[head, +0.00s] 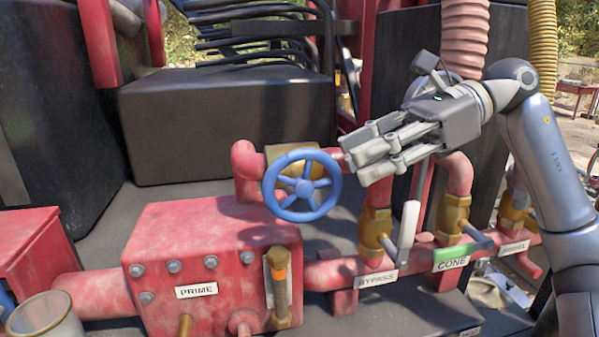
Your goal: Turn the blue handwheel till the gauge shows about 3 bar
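The blue handwheel (283,193) is mounted on a brass valve body (292,160) in the red pipework, near the middle of the head view. My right gripper (362,161) comes in from the right, with its fingertips pointing left, a short way to the right of the wheel's rim. No contact with the wheel shows. The fingers overlap in this view, so I cannot tell how far apart they are. A round pale rim shows behind the gripper and is mostly hidden; I cannot tell whether it is the gauge. No gauge reading is visible. My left gripper is out of view.
A red box labelled PRIME (212,245) stands below the wheel. Lever valves labelled BYPASS (376,281) and CONE (451,263) stand to the right, with a grey lever (408,229) upright below my gripper.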

